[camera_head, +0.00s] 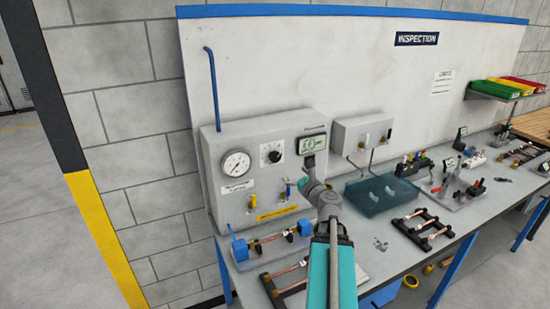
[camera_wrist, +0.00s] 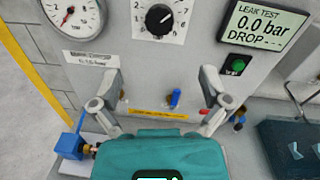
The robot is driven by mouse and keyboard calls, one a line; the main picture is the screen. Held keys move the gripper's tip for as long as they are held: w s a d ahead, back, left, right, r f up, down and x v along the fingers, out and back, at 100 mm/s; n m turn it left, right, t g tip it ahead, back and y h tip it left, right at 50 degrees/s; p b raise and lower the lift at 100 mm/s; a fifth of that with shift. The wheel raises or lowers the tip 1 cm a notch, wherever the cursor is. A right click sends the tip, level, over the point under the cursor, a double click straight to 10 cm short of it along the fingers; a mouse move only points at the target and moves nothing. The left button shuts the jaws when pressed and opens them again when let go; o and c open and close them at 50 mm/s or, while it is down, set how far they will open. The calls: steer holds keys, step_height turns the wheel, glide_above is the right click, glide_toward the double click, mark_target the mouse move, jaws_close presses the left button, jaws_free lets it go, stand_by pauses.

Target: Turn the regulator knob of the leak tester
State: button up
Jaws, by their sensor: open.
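The leak tester (camera_head: 222,145) is a light grey box against the back panel. Its black regulator knob (camera_head: 274,156) sits on a white dial plate, between the round gauge (camera_head: 236,163) and the display (camera_head: 312,144). In the wrist view the knob (camera_wrist: 159,18) is at top centre with a white pointer mark, and the display (camera_wrist: 262,24) reads LEAK TEST 0.0 bar DROP. My gripper (camera_wrist: 160,82) is open and empty, its fingers spread below the knob and apart from it. In the head view my arm hides part of the tester's lower right.
Below the knob are a blue-handled valve (camera_wrist: 175,99), a yellow label strip (camera_wrist: 160,114) and a green button (camera_wrist: 235,65). A blue clamp fixture with copper tube (camera_head: 270,242) stands in front. A teal tray (camera_head: 381,193) lies to the right.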

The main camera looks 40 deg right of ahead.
mark_target(277, 158)
steer(key=w, duration=0.4)
steer(key=w+d, duration=0.1)
steer(key=w, duration=0.3)
steer(key=w+d, duration=0.1)
steer(key=w, duration=0.4)
steer(key=shift+w+d, duration=0.1)
steer(key=shift+d, duration=0.05)
steer(key=c, duration=1.1)
steer(key=shift+c, duration=0.2)
